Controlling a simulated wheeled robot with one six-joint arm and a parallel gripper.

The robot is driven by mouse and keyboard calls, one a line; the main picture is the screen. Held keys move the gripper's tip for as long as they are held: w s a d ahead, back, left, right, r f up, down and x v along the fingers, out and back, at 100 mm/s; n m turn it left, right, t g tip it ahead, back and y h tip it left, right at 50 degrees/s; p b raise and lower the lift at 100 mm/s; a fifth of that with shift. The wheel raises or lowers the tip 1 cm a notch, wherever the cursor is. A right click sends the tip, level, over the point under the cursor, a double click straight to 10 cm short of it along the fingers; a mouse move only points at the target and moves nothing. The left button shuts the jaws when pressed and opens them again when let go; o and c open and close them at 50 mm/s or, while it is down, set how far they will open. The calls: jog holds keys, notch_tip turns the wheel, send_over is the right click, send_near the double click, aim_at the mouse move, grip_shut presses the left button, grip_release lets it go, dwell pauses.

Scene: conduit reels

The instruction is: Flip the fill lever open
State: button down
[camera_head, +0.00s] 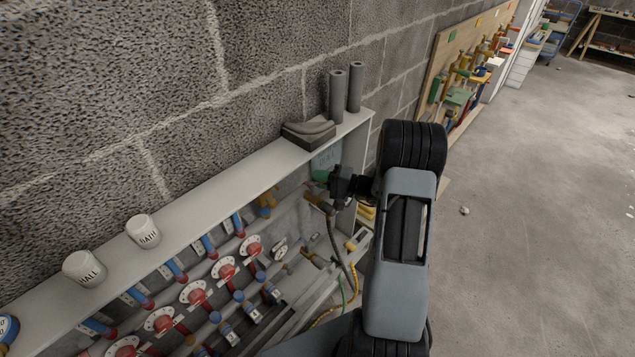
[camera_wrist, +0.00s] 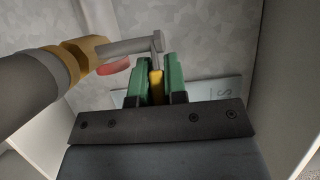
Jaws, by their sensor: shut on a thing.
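My gripper (camera_wrist: 158,67) has green fingers closed on the yellow end of a small lever (camera_wrist: 156,87), which I take to be the fill lever. Its thin grey stem rises to a grey cylindrical body (camera_wrist: 128,47). Left of that are a brass collar (camera_wrist: 84,54) and a thick grey hose or pipe (camera_wrist: 28,86). A red part (camera_wrist: 113,66) shows below the body. In the head view my gripper (camera_head: 322,177) reaches left into the right end of the open cabinet, just above a brass fitting (camera_head: 315,202). The lever is hidden there.
The grey cabinet (camera_head: 195,205) has walls close around my gripper. Its lower part holds red valves (camera_head: 224,268) and blue-ended pipes. Two cups (camera_head: 142,231), a grey block (camera_head: 308,134) and two dark tubes (camera_head: 355,87) stand on top. Open concrete floor (camera_head: 530,190) lies to the right.

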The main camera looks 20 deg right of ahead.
jog(key=shift+s+d+f+m+t+h+b, duration=0.1)
jog(key=shift+s+m+t+h+b, duration=0.15)
jog(key=shift+m+t+h+b, duration=0.6)
jog(key=shift+t+h, duration=0.25)
jog(key=c, duration=1.2)
grip_release()
jog(key=shift+o, duration=0.2)
jog(key=b+v, duration=0.1)
jog(key=v, duration=1.3)
jog(key=shift+b, duration=0.4)
jog(key=shift+o, duration=0.3)
